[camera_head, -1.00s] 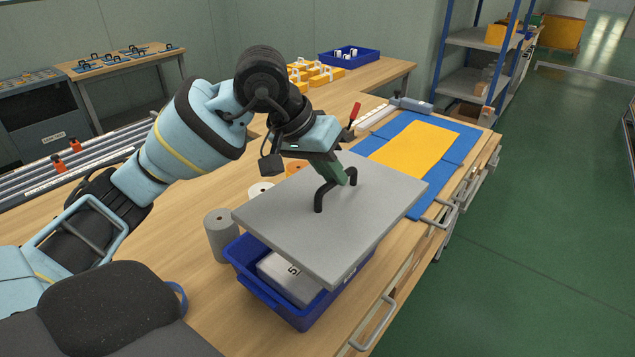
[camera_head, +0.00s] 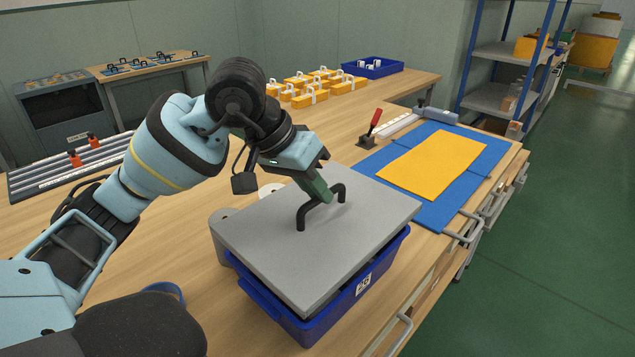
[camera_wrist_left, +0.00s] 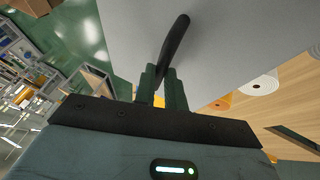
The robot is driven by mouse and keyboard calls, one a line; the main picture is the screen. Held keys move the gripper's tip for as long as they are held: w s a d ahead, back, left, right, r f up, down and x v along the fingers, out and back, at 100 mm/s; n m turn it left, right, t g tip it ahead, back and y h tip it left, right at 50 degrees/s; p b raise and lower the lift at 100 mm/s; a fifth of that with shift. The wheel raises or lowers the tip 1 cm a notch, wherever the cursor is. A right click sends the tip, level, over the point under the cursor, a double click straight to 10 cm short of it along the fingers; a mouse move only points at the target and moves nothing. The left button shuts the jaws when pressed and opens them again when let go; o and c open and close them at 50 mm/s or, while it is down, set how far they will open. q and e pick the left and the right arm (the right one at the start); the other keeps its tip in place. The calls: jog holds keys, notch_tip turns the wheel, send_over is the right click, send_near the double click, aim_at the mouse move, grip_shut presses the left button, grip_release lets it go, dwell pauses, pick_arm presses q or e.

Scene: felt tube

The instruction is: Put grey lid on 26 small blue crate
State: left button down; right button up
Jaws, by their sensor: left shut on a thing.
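The grey lid (camera_head: 290,255) is a flat slab with a black bar handle (camera_head: 302,215). My left gripper (camera_head: 326,198) is shut on the handle; the left wrist view shows the fingers (camera_wrist_left: 163,88) on both sides of it. The small blue crate (camera_head: 375,278) stands on the bench under the lid, with a white "26" label (camera_head: 363,284) on its side. The lid covers most of the crate's opening, and its front left rim shows beyond the lid. Whether the lid touches the rim is unclear. The inside is hidden. My right gripper is not in view.
A blue mat (camera_head: 440,215) with a yellow sheet (camera_head: 435,163) lies on the bench to the right. A red-handled clamp (camera_head: 370,128) is behind. Rolls stand close behind the lid, partly hidden (camera_head: 222,214). Orange boxes (camera_head: 318,97) and a blue bin (camera_head: 373,67) are farther back.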

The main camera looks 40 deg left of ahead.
aim_at(318, 215)
pick_arm(q)
notch_tip(318, 215, down, 2)
jog(key=shift+b, duration=0.45)
jog(key=shift+f+b, duration=0.95)
jog(key=shift+f, duration=0.45)
jog(key=c, duration=1.4)
grip_release()
jog(key=shift+c, duration=0.2)
jog(key=shift+o, duration=0.3)
